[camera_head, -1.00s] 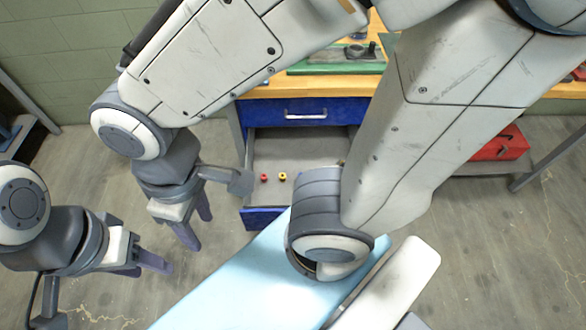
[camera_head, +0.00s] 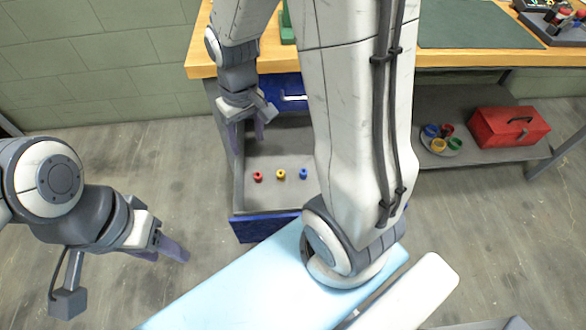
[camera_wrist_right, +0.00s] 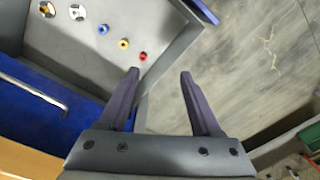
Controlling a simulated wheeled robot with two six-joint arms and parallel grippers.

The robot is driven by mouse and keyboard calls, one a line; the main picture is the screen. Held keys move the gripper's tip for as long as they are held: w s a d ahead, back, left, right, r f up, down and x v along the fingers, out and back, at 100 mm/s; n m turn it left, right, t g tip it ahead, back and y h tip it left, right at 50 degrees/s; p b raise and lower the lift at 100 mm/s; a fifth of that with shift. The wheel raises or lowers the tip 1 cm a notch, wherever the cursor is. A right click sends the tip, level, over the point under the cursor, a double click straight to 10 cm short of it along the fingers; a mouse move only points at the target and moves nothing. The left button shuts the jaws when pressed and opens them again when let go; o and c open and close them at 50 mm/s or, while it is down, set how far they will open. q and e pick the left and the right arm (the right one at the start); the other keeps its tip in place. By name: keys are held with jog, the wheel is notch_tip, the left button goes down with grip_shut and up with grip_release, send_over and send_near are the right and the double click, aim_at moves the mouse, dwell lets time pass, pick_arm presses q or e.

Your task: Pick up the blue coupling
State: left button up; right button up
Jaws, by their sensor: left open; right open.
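The blue coupling (camera_head: 303,174) stands in the open drawer (camera_head: 240,190), at the right end of a row with a yellow coupling (camera_head: 281,174) and a red coupling (camera_head: 258,176). The blue coupling also shows in the right wrist view (camera_wrist_right: 102,29), farther from the fingers than the yellow and red ones. My right gripper (camera_head: 248,132) is open and empty at the left side of the drawer; its open fingers (camera_wrist_right: 159,75) have nothing between them. My left gripper (camera_head: 168,254) is open and empty over the floor, left of the drawer.
The drawer's side walls and blue front (camera_head: 262,228) edge the row. Two round metallic parts (camera_wrist_right: 77,12) lie deeper in the drawer in the wrist view. A wooden workbench (camera_head: 450,60) stands above. A red toolbox (camera_head: 505,128) and a plate with several couplings are on the shelf at right.

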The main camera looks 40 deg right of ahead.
jog(key=w+d+f+m+b, duration=0.25)
jog(key=d+f+b, duration=0.25)
jog(key=d+f, duration=0.55)
jog(key=m+b, duration=0.2)
jog(key=b, duration=0.2)
send_near(304, 171)
notch_tip(304, 171, down, 4)
jog(key=shift+a+f+b, duration=0.1)
jog(key=shift+a+b, duration=0.1)
jog(key=shift+b, duration=0.6)
notch_tip(304, 171, down, 5)
jog(key=b, duration=0.2)
jog(key=shift+a+b, duration=0.15)
jog(key=shift+b, duration=0.15)
pick_arm(q)
notch_tip(304, 171, down, 16)
pick_arm(e)
grip_shut()
